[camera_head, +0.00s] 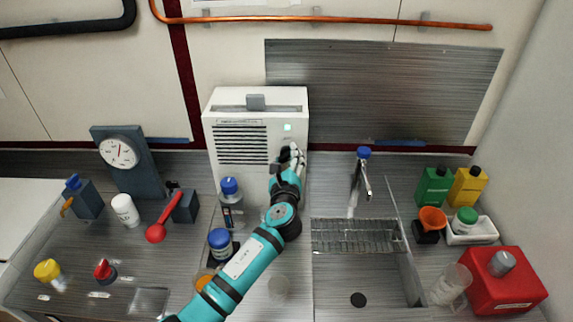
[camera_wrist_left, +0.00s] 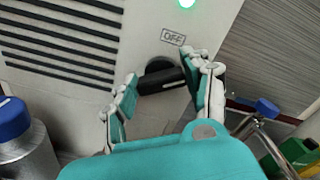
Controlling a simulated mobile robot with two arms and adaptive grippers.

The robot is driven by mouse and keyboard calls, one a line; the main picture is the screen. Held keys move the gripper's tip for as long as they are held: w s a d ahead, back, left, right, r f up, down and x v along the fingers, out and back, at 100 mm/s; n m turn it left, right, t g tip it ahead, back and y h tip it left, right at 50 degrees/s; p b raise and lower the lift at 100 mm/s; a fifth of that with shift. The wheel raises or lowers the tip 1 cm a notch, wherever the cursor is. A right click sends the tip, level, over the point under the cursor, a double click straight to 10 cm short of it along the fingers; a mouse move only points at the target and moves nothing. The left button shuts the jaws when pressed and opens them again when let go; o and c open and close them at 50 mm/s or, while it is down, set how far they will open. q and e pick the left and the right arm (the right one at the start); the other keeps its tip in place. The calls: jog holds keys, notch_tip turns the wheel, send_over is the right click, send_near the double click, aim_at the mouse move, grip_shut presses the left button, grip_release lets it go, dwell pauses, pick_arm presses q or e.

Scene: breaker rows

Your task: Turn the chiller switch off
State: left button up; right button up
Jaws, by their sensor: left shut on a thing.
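The chiller (camera_head: 258,170) is a white box with dark vent slots at the back of the bench. A green light (camera_head: 287,127) glows on its front, also seen in the left wrist view (camera_wrist_left: 186,3). Below it, the chiller switch (camera_wrist_left: 162,78) is a black rotary knob whose bar lies nearly level, tilted slightly up to the right. An "OFF" label (camera_wrist_left: 173,38) is above and right of the knob. My left gripper (camera_head: 291,153) is at the chiller's lower right front, its fingers on either side of the knob and shut on it. In the head view the hand hides the knob.
Blue-capped bottles (camera_head: 231,203) stand left of my left arm. A sink with a tap (camera_head: 361,180) and drying rack (camera_head: 357,237) is to the right. A red container (camera_head: 505,285) stands far right.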

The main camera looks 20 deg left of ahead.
pick_arm(q)
jog(key=n+b, duration=0.1)
jog(key=n, duration=0.1)
jog(key=n+b, duration=0.1)
jog(key=n, duration=0.1)
jog(key=n+b, duration=0.2)
jog(key=shift+f+n, duration=0.25)
jog(key=shift+n, duration=0.05)
jog(key=shift+a+n+b, duration=0.1)
jog(key=shift+n+b, duration=1.25)
jog(key=shift+n, duration=0.85)
jog(key=shift+r, duration=0.1)
jog(key=o, duration=1.2)
jog(key=shift+c, duration=0.2)
jog(key=shift+s, duration=0.45)
jog(key=v, duration=1.1)
